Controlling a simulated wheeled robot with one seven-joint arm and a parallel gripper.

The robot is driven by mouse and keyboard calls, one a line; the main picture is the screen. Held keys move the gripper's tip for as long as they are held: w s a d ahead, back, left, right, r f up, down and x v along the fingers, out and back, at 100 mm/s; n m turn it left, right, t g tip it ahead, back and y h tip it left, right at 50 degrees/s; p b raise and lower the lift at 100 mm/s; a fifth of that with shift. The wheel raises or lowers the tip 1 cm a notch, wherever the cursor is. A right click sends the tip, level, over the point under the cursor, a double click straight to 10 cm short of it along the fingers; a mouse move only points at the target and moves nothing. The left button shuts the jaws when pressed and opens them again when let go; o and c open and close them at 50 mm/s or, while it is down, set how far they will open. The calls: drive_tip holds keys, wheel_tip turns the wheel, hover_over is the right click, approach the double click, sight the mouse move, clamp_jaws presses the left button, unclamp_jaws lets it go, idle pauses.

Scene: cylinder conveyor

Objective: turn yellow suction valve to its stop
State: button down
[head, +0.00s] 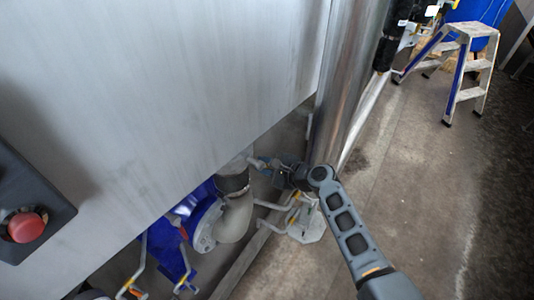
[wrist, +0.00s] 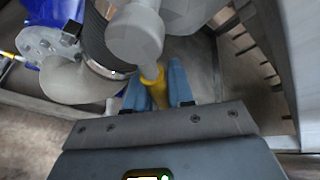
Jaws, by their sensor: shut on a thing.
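The yellow valve handle (wrist: 157,88) shows in the wrist view, sticking out below a pale grey valve body (wrist: 135,35). My gripper (wrist: 158,82) has its two blue fingers on either side of the handle and is shut on it. In the head view my gripper (head: 279,172) is low beside the pipework, at the foot of a shiny vertical column. The handle is too small and covered there to make out. The handle's stop cannot be made out in either view.
A grey pipe elbow (head: 236,218) with a blue flanged part (head: 200,215) is left of my gripper. The large metal panel (head: 170,80) overhangs it, with a red button (head: 27,227). A step ladder (head: 468,65) stands far right. Open floor (head: 400,180) lies to the right.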

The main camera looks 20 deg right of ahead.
drive_tip(key=shift+s+a+f+m+g+y+p, duration=0.35)
drive_tip(key=shift+s+a+m+y+p, duration=0.25)
drive_tip(key=shift+m, duration=0.3)
drive_tip(key=shift+s+a+f+m+g+y+p, duration=0.2)
drive_tip(key=shift+s+a+m+g+y+p, duration=0.25)
drive_tip(key=shift+a+m+y, duration=0.35)
drive_tip(key=shift+s+a+f+m+g+y+p, duration=0.35)
drive_tip(key=shift+s+a+m+p, duration=0.2)
drive_tip(key=shift+m, duration=0.45)
drive_tip(key=shift+y, duration=0.25)
drive_tip(key=c, duration=1.1)
unclamp_jaws()
drive_tip(key=shift+w+r, duration=0.1)
drive_tip(key=p+v, duration=0.1)
drive_tip(key=v, duration=0.6)
drive_tip(key=shift+s+d+r, duration=0.2)
drive_tip(key=shift+s+d, duration=0.05)
drive_tip(key=shift+f, duration=0.1)
